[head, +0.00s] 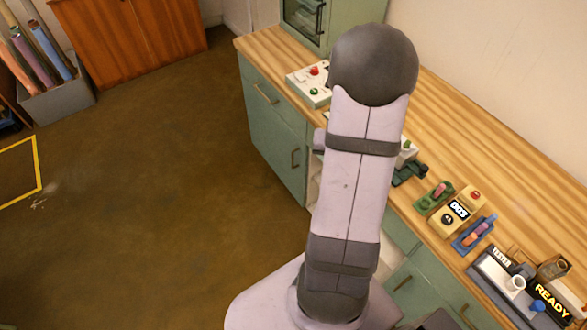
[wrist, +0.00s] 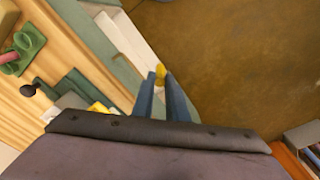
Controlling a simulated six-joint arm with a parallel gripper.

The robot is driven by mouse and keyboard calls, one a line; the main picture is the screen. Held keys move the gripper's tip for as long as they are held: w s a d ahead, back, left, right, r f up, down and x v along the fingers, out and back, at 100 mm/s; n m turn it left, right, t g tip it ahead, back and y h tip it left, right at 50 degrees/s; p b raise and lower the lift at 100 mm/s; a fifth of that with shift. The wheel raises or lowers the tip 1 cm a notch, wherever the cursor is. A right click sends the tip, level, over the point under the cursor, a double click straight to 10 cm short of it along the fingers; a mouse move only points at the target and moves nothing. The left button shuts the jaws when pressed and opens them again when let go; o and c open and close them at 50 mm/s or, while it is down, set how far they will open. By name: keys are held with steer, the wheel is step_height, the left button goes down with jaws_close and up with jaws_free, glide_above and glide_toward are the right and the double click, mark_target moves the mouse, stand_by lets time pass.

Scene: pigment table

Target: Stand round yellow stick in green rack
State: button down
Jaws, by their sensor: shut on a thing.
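A small yellow piece (wrist: 160,72), likely the end of the round yellow stick, shows between the fingertips of my gripper (wrist: 160,84) in the wrist view. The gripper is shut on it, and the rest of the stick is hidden. Beneath is the floor beside the cabinet, apart from the tabletop. A green rack (wrist: 24,50) with a pink stick (wrist: 10,57) is at the left edge of the wrist view. In the head view, the green rack (head: 427,204) stands on the table right of my arm. My gripper is hidden behind my arm there.
In the head view, a yellow box marked DIGS (head: 450,219), a blue rack (head: 462,246) with sticks and a grey READY tester (head: 488,271) stand right of the green rack. A dark green device (wrist: 72,88) lies nearer my gripper. A white box (head: 303,84) stands far back.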

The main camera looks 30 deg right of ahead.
steer(key=s+d+r+m+p, duration=0.1)
steer(key=s+d+m, duration=0.3)
steer(key=s+d, duration=0.5)
steer(key=s+d+r+m, duration=0.4)
steer(key=s+d+m, duration=0.1)
steer(key=s+d, duration=0.5)
steer(key=shift+s+g+h+p, duration=0.35)
steer(key=shift+s+g+h, duration=0.05)
steer(key=shift+s, duration=0.15)
steer(key=shift+f, duration=0.2)
steer(key=shift+f+b, duration=1.8)
steer(key=shift+f, duration=0.2)
steer(key=shift+f+b, duration=0.4)
steer(key=shift+f, duration=0.55)
steer(key=shift+a, duration=0.1)
